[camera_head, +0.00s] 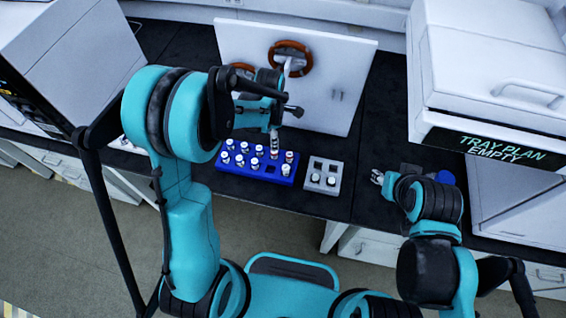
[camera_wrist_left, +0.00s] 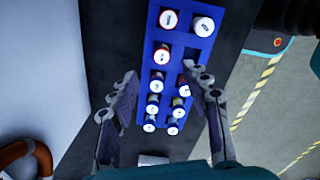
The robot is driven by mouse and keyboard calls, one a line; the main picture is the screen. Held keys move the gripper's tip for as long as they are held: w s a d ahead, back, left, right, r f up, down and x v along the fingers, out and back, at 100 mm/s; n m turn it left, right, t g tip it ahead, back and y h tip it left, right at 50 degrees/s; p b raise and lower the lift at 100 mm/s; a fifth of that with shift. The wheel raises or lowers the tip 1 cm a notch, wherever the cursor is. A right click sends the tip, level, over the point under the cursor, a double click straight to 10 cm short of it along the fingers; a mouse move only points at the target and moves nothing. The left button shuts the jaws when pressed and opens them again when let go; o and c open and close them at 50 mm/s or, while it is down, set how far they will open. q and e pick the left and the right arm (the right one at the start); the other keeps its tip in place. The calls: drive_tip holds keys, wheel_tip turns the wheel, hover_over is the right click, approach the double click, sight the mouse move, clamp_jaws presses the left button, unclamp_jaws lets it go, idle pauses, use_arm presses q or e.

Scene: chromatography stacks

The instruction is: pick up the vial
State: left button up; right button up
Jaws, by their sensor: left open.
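Several vials with white caps stand in a blue rack (camera_head: 234,171) on the dark bench in the head view. My left gripper (camera_head: 274,150) points down over the rack's right part, close to the vials. In the left wrist view the blue rack (camera_wrist_left: 181,40) lies ahead, with capped vials such as one vial (camera_wrist_left: 162,55). The two left fingers (camera_wrist_left: 160,74) are spread apart with nothing clearly held. Which vial the task means, and whether a finger touches one, I cannot tell. My right gripper (camera_head: 377,177) is right of the racks; its jaws are too small to judge.
A grey rack (camera_head: 313,169) with two capped vials at its front stands right of the blue rack. A white panel with a brown ring (camera_head: 290,58) stands behind. A white machine reading "TRAY PLAN EMPTY" (camera_head: 497,146) is at the right. Dark bench (camera_head: 350,200) is bare between.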

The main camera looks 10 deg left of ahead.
sight(274, 156)
use_arm(q)
drive_tip(key=shift+d+f+n, duration=0.3)
drive_tip(key=shift+f+n, duration=0.1)
drive_tip(key=shift+f, duration=0.1)
drive_tip(key=shift+s+f, duration=0.1)
drive_tip(key=shift+f, duration=0.25)
wheel_tip(274, 156, down, 3)
drive_tip(key=shift+a+r+b, duration=0.1)
drive_tip(key=shift+b, duration=0.4)
wheel_tip(274, 156, down, 5)
drive_tip(key=shift+a+r+b, duration=0.1)
drive_tip(key=shift+a+b, duration=0.05)
drive_tip(key=shift+b, duration=0.75)
drive_tip(key=shift+r, duration=0.1)
drive_tip(key=c, duration=0.9)
